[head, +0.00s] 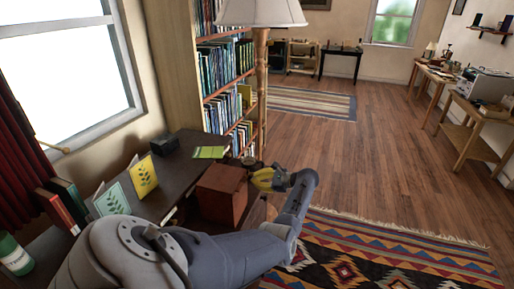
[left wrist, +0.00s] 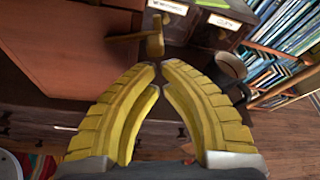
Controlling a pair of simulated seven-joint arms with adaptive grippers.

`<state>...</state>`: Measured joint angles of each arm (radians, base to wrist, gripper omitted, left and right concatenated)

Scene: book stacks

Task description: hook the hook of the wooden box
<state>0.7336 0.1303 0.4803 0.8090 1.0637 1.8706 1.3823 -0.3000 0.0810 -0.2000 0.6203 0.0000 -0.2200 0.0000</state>
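The wooden box (head: 221,195) is a reddish-brown block on the dark desk in the head view. Its flat brown side (left wrist: 70,50) fills the upper left of the left wrist view. A small brass-coloured hook (left wrist: 155,40) sticks out at the box's right edge, just beyond my fingertips. My left gripper (head: 264,179) is beside the box's right side in the head view. Its yellow ribbed fingers (left wrist: 165,67) lean together, tips almost meeting, with nothing seen between them. Whether the tips touch the hook cannot be told. My right gripper is not in view.
The desk (head: 178,172) holds cards, books and a green-labelled jar (head: 14,257). A dark mug (left wrist: 229,70) and labelled boxes (left wrist: 215,20) stand close to the fingers. A floor lamp (head: 262,90) and bookshelf (head: 222,75) stand behind. Open floor lies to the right.

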